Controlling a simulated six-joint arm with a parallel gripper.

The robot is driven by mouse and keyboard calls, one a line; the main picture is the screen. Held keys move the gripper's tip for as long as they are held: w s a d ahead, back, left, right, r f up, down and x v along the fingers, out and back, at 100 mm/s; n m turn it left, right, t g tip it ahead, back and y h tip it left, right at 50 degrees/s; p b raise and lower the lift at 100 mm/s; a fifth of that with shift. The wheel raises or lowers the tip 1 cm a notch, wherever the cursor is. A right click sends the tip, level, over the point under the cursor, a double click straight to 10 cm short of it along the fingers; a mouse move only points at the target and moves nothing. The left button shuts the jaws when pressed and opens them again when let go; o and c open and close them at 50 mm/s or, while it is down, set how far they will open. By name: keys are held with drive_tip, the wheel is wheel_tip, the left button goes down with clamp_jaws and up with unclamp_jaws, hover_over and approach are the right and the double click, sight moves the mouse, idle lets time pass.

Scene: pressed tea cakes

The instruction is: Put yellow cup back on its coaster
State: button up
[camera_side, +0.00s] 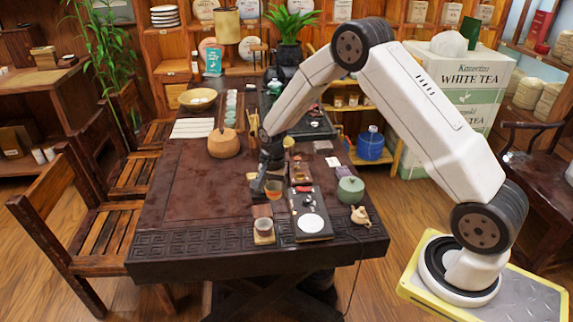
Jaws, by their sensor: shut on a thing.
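The yellow cup (273,189), which looks amber here, is at the fingertips of my gripper (262,184) over the dark tea table. My gripper points down and is shut on the cup. The fingers are small and dark, so the exact grip is hard to see. A brown square coaster (262,211) with no cup on it lies just below and left of the cup in the picture. A second cup (264,226) with dark contents sits on another wooden coaster (264,239) nearer the front edge.
A black tray (325,232) with a white disc lies right of the coasters. A green lidded pot (350,190) and a small tan teapot (360,216) stand further right. A round wooden pot (223,143) stands behind left. The table's left front (195,215) is clear.

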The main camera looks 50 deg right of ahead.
hover_over(262, 211)
drive_tip(key=shift+s+f, duration=0.15)
drive_tip(key=shift+f, duration=1.3)
drive_tip(key=shift+s+f, duration=0.15)
drive_tip(key=shift+f, duration=1.3)
drive_tip(key=shift+w+f, duration=0.3)
drive_tip(key=shift+f, duration=1.5)
drive_tip(key=shift+f, duration=0.15)
drive_tip(key=o, duration=1.3)
